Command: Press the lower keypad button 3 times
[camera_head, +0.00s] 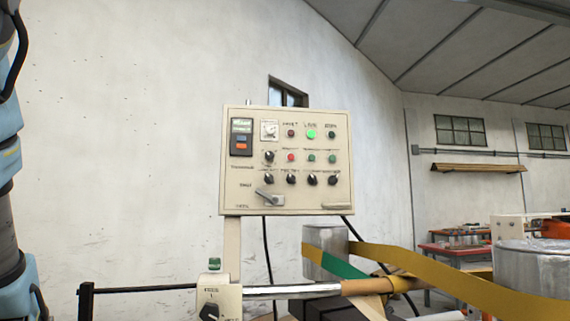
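A beige control panel (286,190) stands on a post in the middle of the view. At its upper left is a dark keypad (241,153) with a small greenish display at its top. Nothing covers the keypad. My arm shows only in part along the left edge, apart from the panel. My gripper is out of view.
The panel also carries knobs, small round lights or buttons, and a lever (265,195). Below it are a small switch box (219,298), a dark rail (135,289) and a yellow strip (445,285) between metal drums. The space left of the panel looks clear.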

